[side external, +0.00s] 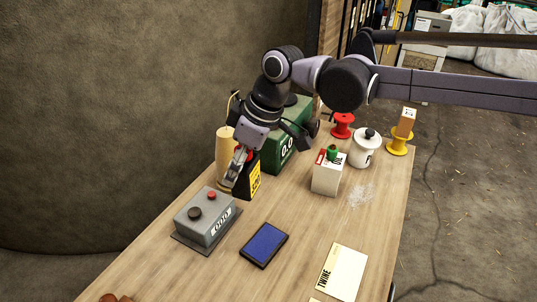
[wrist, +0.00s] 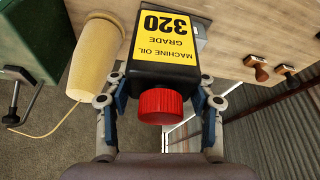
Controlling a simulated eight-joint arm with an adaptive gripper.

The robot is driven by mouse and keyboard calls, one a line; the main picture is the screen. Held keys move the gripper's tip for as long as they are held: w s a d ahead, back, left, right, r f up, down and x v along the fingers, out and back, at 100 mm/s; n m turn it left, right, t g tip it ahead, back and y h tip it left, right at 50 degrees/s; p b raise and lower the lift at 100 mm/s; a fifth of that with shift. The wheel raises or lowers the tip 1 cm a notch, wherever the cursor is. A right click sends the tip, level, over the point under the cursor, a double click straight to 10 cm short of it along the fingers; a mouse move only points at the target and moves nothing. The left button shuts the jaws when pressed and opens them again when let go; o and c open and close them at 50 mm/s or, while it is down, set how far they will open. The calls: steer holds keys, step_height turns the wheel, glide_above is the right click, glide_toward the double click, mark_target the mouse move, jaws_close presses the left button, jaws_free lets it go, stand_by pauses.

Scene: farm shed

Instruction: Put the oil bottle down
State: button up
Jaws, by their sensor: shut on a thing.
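The oil bottle is black with a yellow "machine oil grade 320" label (side external: 254,182) and a red cap; the label (wrist: 168,32) and cap (wrist: 160,106) show large in the wrist view. My gripper (side external: 236,170) is shut on the bottle near its top, one finger on each side, below the cap in the wrist view (wrist: 160,92). The bottle looks upright, at or just above the wooden table. I cannot tell whether its base touches. The gripper hides part of its top in the side view.
A cream twine cone (side external: 224,148) and a green box (side external: 284,150) stand close behind the bottle. A grey counter box (side external: 203,216) is in front left, a blue pad (side external: 264,244) in front. A white carton (side external: 326,178) stands to the right. Bare table lies between pad and carton.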

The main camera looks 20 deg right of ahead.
steer(key=w+d+r, duration=0.1)
steer(key=d, duration=1.2)
steer(key=s+d+f+m, duration=0.1)
steer(key=s+d, duration=0.5)
steer(key=d, duration=0.6)
steer(key=s+d+f, duration=0.1)
steer(key=s+d, duration=0.4)
steer(key=d, duration=0.7)
steer(key=shift+t, duration=0.3)
steer(key=shift+w+a+f, duration=0.35)
steer(key=shift+a+f, duration=1.45)
steer(key=shift+a, duration=0.05)
steer(key=shift+w+a+f, duration=0.35)
steer(key=shift+a+f, duration=1.4)
steer(key=shift+a, duration=0.05)
steer(key=shift+w+a+f, duration=0.35)
steer(key=shift+a+f, duration=1.45)
steer(key=shift+a, duration=0.05)
steer(key=shift+f, duration=0.15)
steer(key=o, duration=1.3)
